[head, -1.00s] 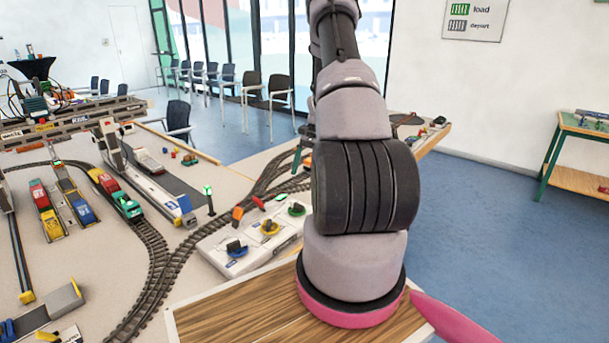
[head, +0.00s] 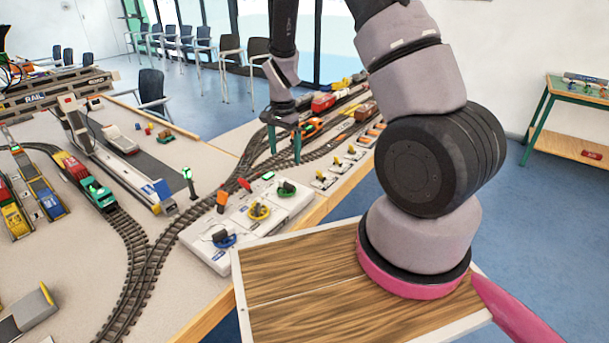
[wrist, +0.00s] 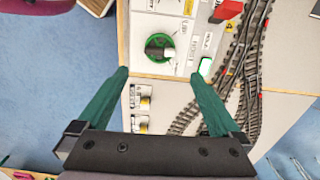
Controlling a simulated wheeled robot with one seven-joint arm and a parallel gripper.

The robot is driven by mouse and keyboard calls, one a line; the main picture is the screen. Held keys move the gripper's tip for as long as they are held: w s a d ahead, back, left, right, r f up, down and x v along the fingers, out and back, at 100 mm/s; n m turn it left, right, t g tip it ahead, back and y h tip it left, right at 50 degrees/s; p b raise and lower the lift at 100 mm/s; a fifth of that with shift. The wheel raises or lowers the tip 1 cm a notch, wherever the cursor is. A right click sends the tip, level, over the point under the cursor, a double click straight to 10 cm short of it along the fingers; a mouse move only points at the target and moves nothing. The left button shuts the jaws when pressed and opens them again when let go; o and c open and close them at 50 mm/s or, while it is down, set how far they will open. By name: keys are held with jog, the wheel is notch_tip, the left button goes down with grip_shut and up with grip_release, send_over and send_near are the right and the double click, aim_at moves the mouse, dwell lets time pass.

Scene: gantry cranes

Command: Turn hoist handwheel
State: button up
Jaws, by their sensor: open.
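A white control box (head: 205,254) at the table's edge carries three small handwheels: a blue one (head: 223,239), a yellow one (head: 259,211) and a green one (head: 286,189). My gripper (head: 285,154) has green fingers, spread and empty, above the track behind the box in the head view.
Several smaller switch panels (head: 340,162) line the table edge to the right. A signal post (head: 188,180) stands left of the box.

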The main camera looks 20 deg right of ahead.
aim_at(286, 182)
notch_tip(286, 182, down, 11)
jog(key=shift+r, duration=0.1)
dwell(0.3)
jog(key=c, duration=1.2)
jog(key=shift+c, duration=0.2)
jog(key=shift+n, duration=0.4)
jog(key=n, duration=0.4)
jog(key=shift+n, duration=0.3)
jog(key=n, duration=0.4)
jog(key=shift+n, duration=0.3)
